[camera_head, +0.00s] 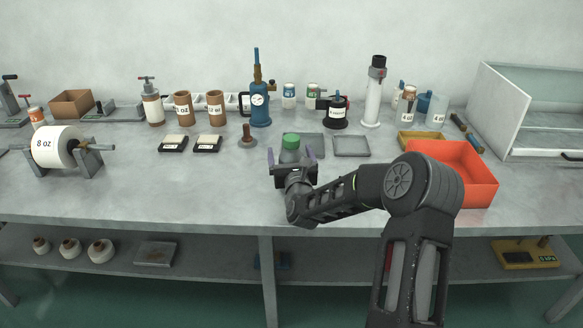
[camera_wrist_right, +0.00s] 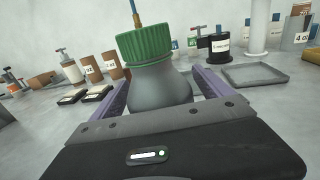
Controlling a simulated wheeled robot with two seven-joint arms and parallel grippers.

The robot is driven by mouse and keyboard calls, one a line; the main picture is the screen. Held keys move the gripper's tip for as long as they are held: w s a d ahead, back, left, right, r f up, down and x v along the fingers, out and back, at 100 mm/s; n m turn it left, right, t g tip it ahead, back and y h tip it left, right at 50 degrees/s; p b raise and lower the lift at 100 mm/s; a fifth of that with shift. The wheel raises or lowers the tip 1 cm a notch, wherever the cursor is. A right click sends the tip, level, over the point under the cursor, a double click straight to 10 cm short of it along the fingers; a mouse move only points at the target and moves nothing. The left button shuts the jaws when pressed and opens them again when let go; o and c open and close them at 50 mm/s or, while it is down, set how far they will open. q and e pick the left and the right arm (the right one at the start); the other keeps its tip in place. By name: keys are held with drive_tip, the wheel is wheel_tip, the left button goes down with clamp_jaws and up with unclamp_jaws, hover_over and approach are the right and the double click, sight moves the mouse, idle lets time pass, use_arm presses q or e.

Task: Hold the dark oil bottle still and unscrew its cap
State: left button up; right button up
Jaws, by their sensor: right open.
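The dark oil bottle (camera_head: 291,156) stands upright on the table near the middle. Its green ribbed cap (camera_head: 291,140) is on top. In the right wrist view the grey bottle body (camera_wrist_right: 160,88) and the cap (camera_wrist_right: 153,42) are close up. My right gripper (camera_head: 292,161) is open, with its purple fingers on either side of the bottle body, below the cap. A gap shows at least on the right side of the bottle; contact on the left is hard to tell. The bottle's lower part is hidden behind the gripper. My left gripper is not in view.
An orange bin (camera_head: 467,170) stands right of my right arm. A grey tray (camera_head: 351,146) lies behind and right of the bottle, and a brown knobbed stand (camera_head: 247,137) is to its left. A blue pump (camera_head: 259,99) stands behind.

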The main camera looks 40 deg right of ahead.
drive_tip(key=shift+c, duration=0.4)
drive_tip(key=shift+r, duration=0.1)
clamp_jaws()
idle(0.8)
